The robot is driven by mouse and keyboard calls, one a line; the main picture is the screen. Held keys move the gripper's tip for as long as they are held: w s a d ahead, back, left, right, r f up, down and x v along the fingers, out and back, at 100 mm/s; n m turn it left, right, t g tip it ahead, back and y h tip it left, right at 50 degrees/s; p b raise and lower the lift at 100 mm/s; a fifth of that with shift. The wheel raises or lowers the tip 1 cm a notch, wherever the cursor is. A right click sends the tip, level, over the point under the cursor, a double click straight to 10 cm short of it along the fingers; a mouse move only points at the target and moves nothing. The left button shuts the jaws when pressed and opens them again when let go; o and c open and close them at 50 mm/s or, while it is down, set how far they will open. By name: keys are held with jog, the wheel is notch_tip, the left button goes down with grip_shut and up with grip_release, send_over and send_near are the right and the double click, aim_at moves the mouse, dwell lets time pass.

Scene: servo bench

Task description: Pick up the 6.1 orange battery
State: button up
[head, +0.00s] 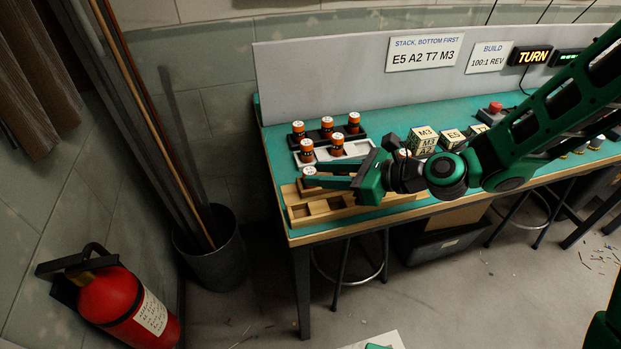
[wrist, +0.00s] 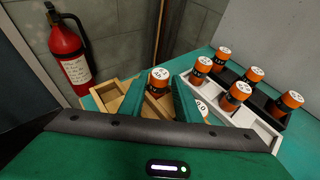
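An orange battery (head: 309,172) with a dark band and white cap stands at the left of the wooden tray (head: 301,216). It also shows in the wrist view (wrist: 158,82), between my fingertips. My gripper (head: 322,177) reaches in from the right; its green fingers (wrist: 162,92) look spread on either side of this battery. Whether they touch it is unclear. Other orange batteries stand in the white rack (head: 362,150), one at its front left (head: 306,151), and in the black rack (head: 318,137) behind.
Lettered blocks (head: 423,138) and a red button (head: 495,108) are to the right on the green bench. A grey panel with signs (head: 425,52) rises behind. A fire extinguisher (head: 125,308) and a bin (head: 212,252) stand left of the bench.

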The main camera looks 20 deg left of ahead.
aim_at(316, 173)
jog(key=shift+x, duration=1.85)
jog(key=shift+d, duration=0.1)
jog(key=c, duration=0.7)
grip_shut()
jog(key=shift+r, duration=0.15)
